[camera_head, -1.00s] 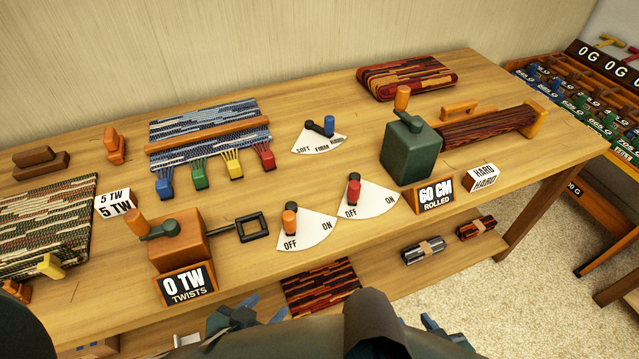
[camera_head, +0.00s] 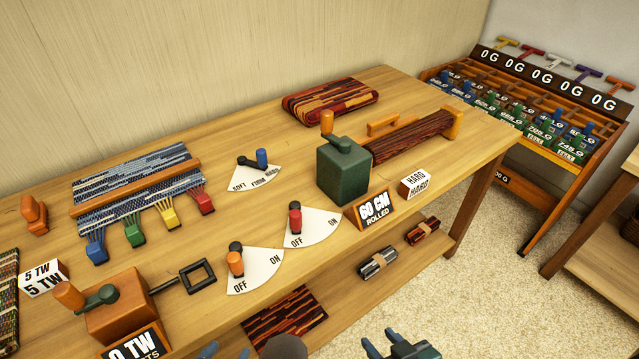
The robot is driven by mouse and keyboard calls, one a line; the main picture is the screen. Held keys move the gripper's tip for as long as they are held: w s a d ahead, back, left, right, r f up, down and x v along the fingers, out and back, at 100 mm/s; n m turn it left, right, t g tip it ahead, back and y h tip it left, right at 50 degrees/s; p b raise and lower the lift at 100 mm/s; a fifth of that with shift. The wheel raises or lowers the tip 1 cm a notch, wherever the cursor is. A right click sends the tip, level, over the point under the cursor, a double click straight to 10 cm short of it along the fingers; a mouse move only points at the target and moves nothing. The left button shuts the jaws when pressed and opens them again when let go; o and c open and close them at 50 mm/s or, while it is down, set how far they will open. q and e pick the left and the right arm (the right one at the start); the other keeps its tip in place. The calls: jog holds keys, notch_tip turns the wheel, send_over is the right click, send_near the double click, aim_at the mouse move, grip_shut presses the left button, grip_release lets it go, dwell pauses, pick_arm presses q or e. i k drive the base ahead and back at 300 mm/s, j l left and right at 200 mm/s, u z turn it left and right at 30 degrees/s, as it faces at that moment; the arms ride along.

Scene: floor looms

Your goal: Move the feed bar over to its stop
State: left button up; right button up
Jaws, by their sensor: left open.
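I cannot tell for certain which part is the feed bar. An orange bar with a raised grip (camera_head: 392,124) lies behind the dark red roll (camera_head: 410,139), between the green crank box (camera_head: 343,172) and the orange end post (camera_head: 452,122). Another orange bar (camera_head: 137,186) lies across the blue-white weave (camera_head: 135,172) at the left. My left gripper (camera_head: 208,349) shows only as a blue tip at the bottom edge, open and away from both bars. My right gripper (camera_head: 382,341) is at the bottom, low in front of the bench, fingers apart and empty.
Dials with levers (camera_head: 255,268) and a crank box (camera_head: 122,305) stand near the bench's front edge. A lower shelf holds bundles (camera_head: 378,262). A rack (camera_head: 530,115) stands at the right.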

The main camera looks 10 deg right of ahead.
aim_at(371, 134)
jog(key=l+u, duration=0.15)
jog(key=u, duration=0.3)
jog(key=l+u, duration=0.15)
jog(key=u, duration=0.3)
jog(key=l+u, duration=0.35)
jog(key=l, duration=0.2)
jog(key=l+u, duration=0.35)
jog(key=l, duration=0.15)
jog(key=k+l+u, duration=0.1)
jog(key=l, duration=0.25)
jog(key=k+l, duration=0.15)
jog(key=l, duration=0.2)
jog(key=k+l+u, duration=0.15)
jog(key=l, duration=0.2)
